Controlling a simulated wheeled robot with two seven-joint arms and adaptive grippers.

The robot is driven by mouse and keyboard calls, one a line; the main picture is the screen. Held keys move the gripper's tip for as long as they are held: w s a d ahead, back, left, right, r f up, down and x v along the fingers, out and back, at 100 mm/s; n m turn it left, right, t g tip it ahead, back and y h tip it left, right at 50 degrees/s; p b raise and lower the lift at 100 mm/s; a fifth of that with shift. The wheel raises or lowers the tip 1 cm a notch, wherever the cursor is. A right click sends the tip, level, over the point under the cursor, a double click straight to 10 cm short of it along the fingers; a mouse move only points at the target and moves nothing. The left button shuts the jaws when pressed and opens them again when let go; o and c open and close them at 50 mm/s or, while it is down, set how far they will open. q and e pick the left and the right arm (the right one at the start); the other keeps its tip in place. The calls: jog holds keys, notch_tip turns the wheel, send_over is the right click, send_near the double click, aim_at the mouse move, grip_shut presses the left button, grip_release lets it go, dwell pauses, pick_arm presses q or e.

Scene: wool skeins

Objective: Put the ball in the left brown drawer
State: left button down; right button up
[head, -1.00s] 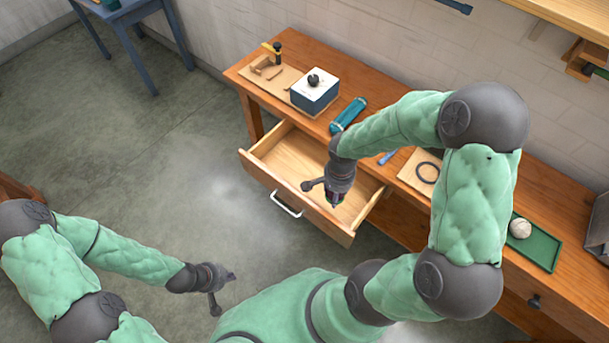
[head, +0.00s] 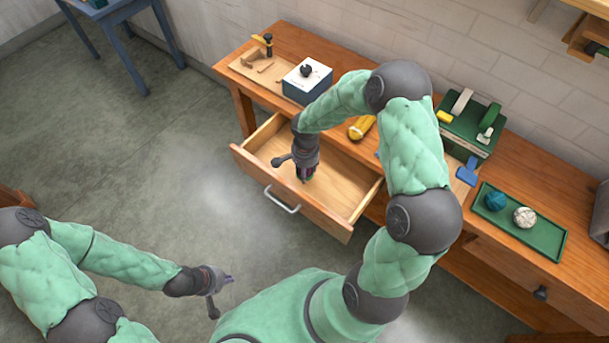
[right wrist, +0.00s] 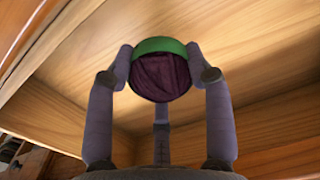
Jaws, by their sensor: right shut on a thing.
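The ball (right wrist: 160,76) is dark purple wool with a green band, seen in the right wrist view between the fingers of my right gripper (right wrist: 160,70). In the head view my right gripper (head: 304,176) points down over the open left drawer (head: 340,195), with the ball mostly hidden under it. The drawer is pale wood inside with a brown front and a silver handle (head: 282,200); its visible floor is bare. My left gripper (head: 222,293) is open and empty over the floor, well left of the bench.
A green tray (head: 530,238) with a blue ball (head: 495,200) and a whitish ball (head: 524,217) lies on the bench (head: 420,215) at right. A white and blue box (head: 306,82) stands behind the drawer. A closed drawer with a dark knob (head: 541,293) is at right.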

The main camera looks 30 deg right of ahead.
jog(key=shift+w+f, duration=0.25)
jog(key=shift+f, duration=0.15)
notch_tip(320, 180, down, 3)
jog(key=shift+r+b, duration=0.1)
jog(key=shift+b, duration=0.5)
jog(key=shift+r, duration=0.1)
jog(key=o, duration=1.2)
jog(key=shift+c, duration=0.2)
